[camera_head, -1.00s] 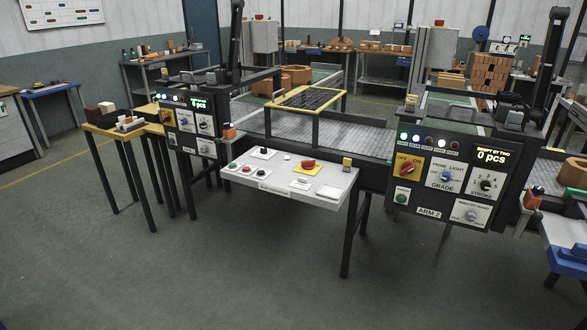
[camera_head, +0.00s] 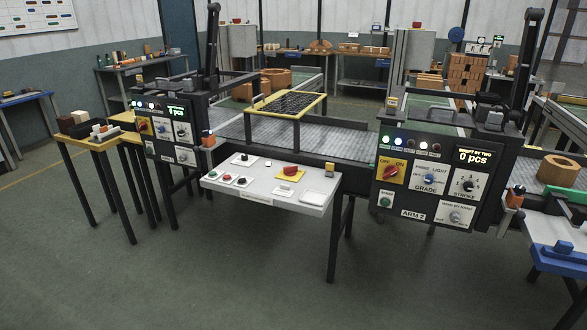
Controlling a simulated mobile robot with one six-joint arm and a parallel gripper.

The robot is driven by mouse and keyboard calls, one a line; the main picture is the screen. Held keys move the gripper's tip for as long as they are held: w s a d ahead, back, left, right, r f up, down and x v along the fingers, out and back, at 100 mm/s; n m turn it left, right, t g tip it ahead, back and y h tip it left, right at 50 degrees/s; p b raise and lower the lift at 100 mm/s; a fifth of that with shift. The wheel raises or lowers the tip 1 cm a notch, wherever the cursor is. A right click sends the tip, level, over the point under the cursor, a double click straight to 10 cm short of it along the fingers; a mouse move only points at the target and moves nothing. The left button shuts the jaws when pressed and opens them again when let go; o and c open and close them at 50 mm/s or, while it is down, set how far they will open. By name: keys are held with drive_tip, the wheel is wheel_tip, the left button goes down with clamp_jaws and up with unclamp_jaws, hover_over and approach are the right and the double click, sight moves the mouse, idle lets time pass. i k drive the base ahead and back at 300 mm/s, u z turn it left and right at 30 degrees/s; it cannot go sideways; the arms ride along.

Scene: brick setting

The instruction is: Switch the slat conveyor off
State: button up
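The slat conveyor (camera_head: 340,143) is a grey slatted belt running across the middle, behind a sloped light-grey console (camera_head: 265,184). The console carries a red mushroom button (camera_head: 291,171) on a yellow plate, a black control (camera_head: 244,158) on a white plate, and a row with a green button (camera_head: 213,174), a red button (camera_head: 227,178) and a dark button (camera_head: 242,180). Its front label is too small to read. Whether the belt is running cannot be told. My gripper is not in view.
A dark ARM 2 panel (camera_head: 432,191) with a red knob on yellow stands right of the console; a similar panel (camera_head: 165,137) stands left. A yellow-framed black grate (camera_head: 288,105) stands over the belt. The floor (camera_head: 240,265) in front is clear.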

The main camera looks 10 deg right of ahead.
sight(289, 171)
drive_tip(key=i, duration=0.85)
drive_tip(key=u, duration=0.05)
drive_tip(key=k, duration=1.35)
drive_tip(key=u, duration=0.6)
drive_tip(key=i, duration=1.2)
drive_tip(key=u, duration=0.25)
